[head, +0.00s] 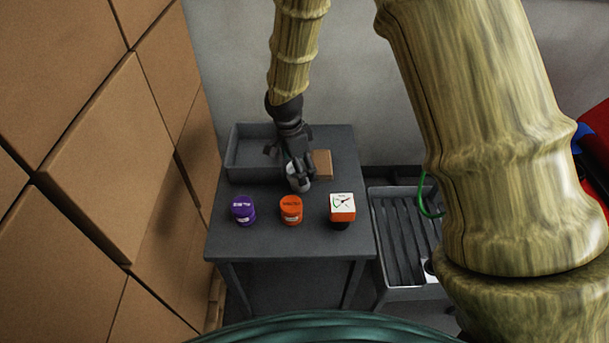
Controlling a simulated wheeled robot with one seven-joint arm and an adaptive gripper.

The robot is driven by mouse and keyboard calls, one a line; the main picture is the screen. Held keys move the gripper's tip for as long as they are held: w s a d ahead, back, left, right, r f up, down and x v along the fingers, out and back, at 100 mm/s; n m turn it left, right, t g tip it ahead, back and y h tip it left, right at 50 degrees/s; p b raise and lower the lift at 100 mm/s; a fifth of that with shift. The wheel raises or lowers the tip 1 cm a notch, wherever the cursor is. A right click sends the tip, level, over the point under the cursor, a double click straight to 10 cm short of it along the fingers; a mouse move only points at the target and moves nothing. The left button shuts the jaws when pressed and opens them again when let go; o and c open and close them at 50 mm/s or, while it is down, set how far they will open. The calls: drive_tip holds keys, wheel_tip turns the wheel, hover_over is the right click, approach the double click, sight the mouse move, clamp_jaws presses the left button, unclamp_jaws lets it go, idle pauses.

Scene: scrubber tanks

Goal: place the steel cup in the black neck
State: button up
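A pale grey cup (298,183), which looks like the steel cup, is on or just above the grey table, behind the orange cap. My gripper (297,168) points down at it from behind, with its dark fingers at the cup's upper part. The fingers cover part of the cup, and I cannot tell whether they are closed on it or only around it. I cannot make out a black neck for certain in this view.
On the table (225,238) stand a purple cap (243,209), an orange cap (291,209) and a white-and-orange gauge box (342,206). A grey tray (232,172) and brown block (322,164) lie behind. Boxes (120,150) stand left; a slatted grey unit (405,240) right.

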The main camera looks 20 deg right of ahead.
drive_tip(key=shift+d+f, duration=0.15)
drive_tip(key=shift+f, duration=1.1)
drive_tip(key=c, duration=1.2)
drive_tip(key=shift+o, duration=0.2)
drive_tip(key=shift+r, duration=0.15)
